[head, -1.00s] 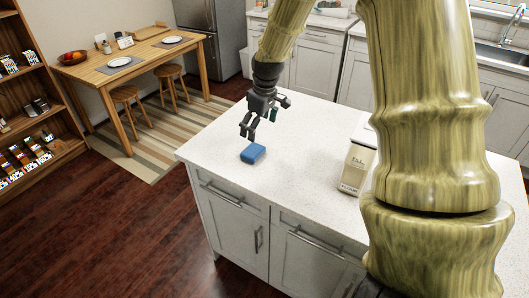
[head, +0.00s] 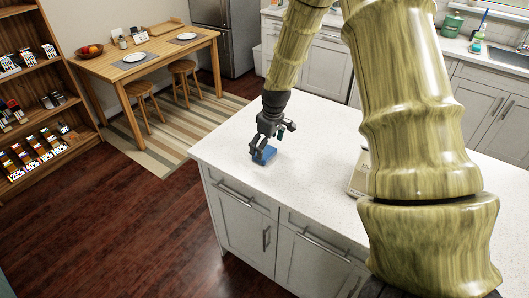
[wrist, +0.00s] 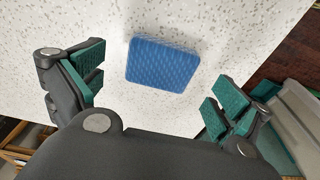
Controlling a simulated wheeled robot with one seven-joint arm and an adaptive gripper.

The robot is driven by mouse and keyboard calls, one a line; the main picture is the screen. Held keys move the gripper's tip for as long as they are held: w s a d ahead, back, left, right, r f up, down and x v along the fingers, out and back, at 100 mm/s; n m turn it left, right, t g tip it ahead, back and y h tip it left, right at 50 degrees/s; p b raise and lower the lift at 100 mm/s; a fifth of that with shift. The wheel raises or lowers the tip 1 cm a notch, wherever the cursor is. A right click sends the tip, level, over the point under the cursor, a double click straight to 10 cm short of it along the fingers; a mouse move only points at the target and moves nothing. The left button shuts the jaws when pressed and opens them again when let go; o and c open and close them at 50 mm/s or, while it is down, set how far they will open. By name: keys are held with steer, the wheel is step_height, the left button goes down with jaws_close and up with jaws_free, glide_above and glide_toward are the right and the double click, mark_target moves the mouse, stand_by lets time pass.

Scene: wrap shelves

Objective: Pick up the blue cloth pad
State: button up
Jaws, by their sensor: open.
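The blue cloth pad (head: 264,156) lies flat on the white speckled island top, near its left end. In the wrist view the pad (wrist: 163,64) shows whole, lying between and a little beyond the two fingers. My gripper (head: 261,151) is right over the pad, pointing down, and its fingers partly hide the pad in the head view. In the wrist view my gripper (wrist: 160,95) is open, with green finger pads wide apart on either side of the pad. Neither finger clearly touches it.
The island top (head: 310,125) is clear around the pad. A cream box (head: 359,178) stands to the right, partly hidden by my arm. The island's left edge is close to the pad. A wooden table (head: 145,58) and stools stand far behind on the left.

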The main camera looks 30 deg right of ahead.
steer(key=shift+w+a+f+p, duration=0.1)
steer(key=shift+f+p, duration=0.1)
steer(key=shift+f, duration=0.45)
steer(key=shift+w+f+p, duration=0.1)
steer(key=shift+f+p, duration=0.05)
steer(key=shift+f, duration=0.5)
steer(key=c, duration=1)
steer(key=shift+c, duration=0.2)
steer(key=shift+r, duration=0.2)
steer(key=shift+r+b, duration=0.55)
steer(key=shift+b, duration=0.05)
steer(key=shift+r+b, duration=0.45)
steer(key=shift+r, duration=0.45)
steer(key=s+a+b, duration=0.1)
steer(key=s, duration=0.4)
steer(key=s+a+r+b, duration=0.1)
steer(key=s+b, duration=0.1)
steer(key=s, duration=0.3)
steer(key=s+a+b, duration=0.1)
steer(key=s, duration=0.4)
steer(key=shift+s+a+r, duration=0.3)
steer(key=shift+a+r, duration=0.1)
